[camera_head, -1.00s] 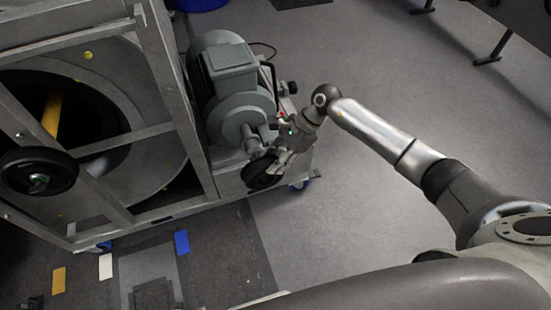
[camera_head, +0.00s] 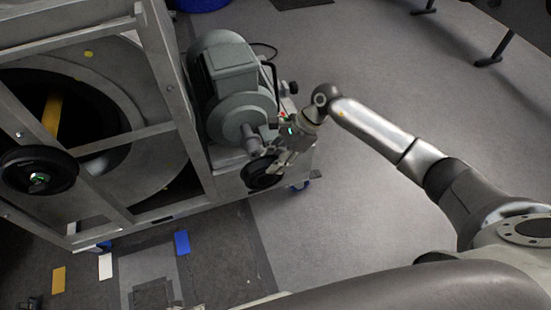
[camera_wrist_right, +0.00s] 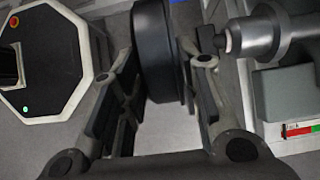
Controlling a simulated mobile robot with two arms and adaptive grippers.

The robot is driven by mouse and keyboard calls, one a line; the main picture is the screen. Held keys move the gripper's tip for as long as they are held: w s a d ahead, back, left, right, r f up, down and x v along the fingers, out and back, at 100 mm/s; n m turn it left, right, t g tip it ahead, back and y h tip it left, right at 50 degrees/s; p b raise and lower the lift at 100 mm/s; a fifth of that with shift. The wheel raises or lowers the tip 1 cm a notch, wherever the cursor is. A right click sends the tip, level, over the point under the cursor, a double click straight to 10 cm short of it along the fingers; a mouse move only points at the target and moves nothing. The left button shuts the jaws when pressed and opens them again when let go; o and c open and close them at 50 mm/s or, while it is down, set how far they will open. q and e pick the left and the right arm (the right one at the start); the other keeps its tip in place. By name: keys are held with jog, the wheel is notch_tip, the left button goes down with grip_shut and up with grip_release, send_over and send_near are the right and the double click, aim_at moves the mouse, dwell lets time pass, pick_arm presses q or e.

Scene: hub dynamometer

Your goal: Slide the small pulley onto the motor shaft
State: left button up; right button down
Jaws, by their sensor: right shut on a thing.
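The small pulley (camera_head: 262,173) is black and round. My right gripper (camera_head: 279,161) is shut on it and holds it just below the motor shaft (camera_head: 250,141) in the head view. In the wrist view the pulley (camera_wrist_right: 158,50) stands edge-on between the fingers. The shaft (camera_wrist_right: 232,39) points toward it from the right, with one finger between them. The pulley is apart from the shaft, not around it. The grey-green motor (camera_head: 240,95) sits on the metal frame. My left gripper is in neither view.
A metal frame (camera_head: 172,100) with a large dark drum opening stands at the left. Another black wheel (camera_head: 38,172) is on its front. Blue, white and yellow floor markers lie below. The grey floor to the right is clear.

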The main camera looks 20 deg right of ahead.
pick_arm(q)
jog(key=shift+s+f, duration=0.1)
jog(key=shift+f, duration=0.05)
pick_arm(e)
jog(key=shift+w, duration=0.15)
jog(key=shift+w+b, duration=0.2)
jog(key=shift+b, duration=0.1)
jog(key=shift+w+a, duration=0.1)
jog(key=shift+w, duration=0.05)
jog(key=shift+w+b, duration=0.15)
jog(key=shift+b, duration=0.2)
jog(key=shift+w, duration=0.25)
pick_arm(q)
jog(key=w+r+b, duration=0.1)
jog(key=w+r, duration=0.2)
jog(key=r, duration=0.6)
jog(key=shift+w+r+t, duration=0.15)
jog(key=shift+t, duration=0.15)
pick_arm(e)
jog(key=shift+w, duration=0.55)
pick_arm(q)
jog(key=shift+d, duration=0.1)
